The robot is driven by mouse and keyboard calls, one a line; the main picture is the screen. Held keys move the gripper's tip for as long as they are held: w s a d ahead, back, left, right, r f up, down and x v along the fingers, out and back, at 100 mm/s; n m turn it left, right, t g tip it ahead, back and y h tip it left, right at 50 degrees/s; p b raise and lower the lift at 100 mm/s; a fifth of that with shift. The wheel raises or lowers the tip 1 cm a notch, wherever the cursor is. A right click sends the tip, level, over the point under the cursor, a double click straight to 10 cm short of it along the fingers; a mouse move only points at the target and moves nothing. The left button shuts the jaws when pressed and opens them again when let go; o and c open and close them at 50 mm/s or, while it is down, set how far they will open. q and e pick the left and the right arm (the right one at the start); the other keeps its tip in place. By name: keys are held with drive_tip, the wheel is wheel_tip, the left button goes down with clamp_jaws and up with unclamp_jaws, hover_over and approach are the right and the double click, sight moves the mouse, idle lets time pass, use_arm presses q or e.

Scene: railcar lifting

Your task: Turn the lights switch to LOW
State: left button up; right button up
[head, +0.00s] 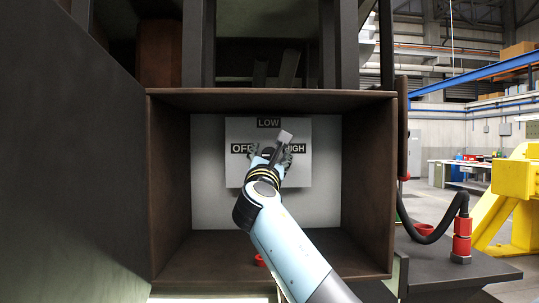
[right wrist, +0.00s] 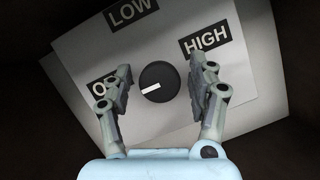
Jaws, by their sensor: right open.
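The lights switch is a round black knob (right wrist: 164,76) on a pale panel (head: 238,172), with labels OFF at left, LOW at top and HIGH at right. In the right wrist view its white mark points left, toward OFF. My right gripper (head: 270,156) is in front of the panel and hides the knob in the head view. In the right wrist view my right gripper (right wrist: 161,88) is open, one finger on each side of the knob, with gaps between fingers and knob. The left finger partly covers the OFF label. My left gripper is not in view.
The panel sits at the back of a brown open-fronted box (head: 270,99), whose walls enclose my right arm's end. A red round thing (head: 260,260) lies on the box floor. A large dark wall (head: 75,170) stands at left; a black hose (head: 430,236) is outside at right.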

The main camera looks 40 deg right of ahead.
drive_tip(key=c, duration=1.2)
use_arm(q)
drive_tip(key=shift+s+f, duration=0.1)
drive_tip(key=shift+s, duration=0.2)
use_arm(e)
drive_tip(key=shift+o, duration=0.2)
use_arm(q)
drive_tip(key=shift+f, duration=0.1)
